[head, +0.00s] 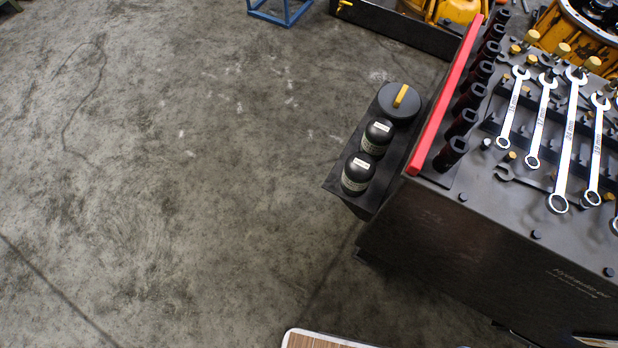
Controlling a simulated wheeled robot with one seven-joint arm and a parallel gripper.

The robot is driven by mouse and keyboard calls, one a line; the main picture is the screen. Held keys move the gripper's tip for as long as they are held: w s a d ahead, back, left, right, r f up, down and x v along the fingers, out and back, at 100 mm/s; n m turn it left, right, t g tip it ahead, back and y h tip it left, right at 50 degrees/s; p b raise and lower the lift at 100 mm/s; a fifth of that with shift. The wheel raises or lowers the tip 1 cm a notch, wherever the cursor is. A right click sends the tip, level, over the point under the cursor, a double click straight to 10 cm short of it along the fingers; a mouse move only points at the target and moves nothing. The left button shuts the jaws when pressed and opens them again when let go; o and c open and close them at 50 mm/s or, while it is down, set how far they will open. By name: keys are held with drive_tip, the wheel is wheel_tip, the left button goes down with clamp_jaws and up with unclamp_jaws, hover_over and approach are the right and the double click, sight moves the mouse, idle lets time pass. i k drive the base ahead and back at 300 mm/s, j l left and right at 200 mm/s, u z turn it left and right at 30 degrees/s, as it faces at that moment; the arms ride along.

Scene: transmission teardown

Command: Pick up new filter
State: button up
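Two black, rounded canisters that look like filters stand upright on a narrow dark side shelf (345,195) in the head view. The rear canister (378,138) and the front canister (357,175) each have a small white label on top and a pale printed band around the side. The labels are too small to read, so I cannot tell which one is the new filter. My gripper is not in view.
Behind the canisters sits a round dark piece (400,103) with a yellow handle. To the right, a dark tool cabinet (480,240) with a red edge strip (447,90) carries sockets and wrenches (566,140). The floor (180,190) on the left is clear.

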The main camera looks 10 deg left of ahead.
sight(359, 169)
drive_tip(key=u, duration=0.45)
drive_tip(key=z, duration=2.05)
drive_tip(key=u, duration=2.05)
drive_tip(key=i+l+u, duration=0.1)
drive_tip(key=u, duration=0.25)
drive_tip(key=i+l+u, duration=0.2)
drive_tip(key=u, duration=0.2)
drive_tip(key=i+l+u, duration=0.15)
drive_tip(key=u, duration=0.2)
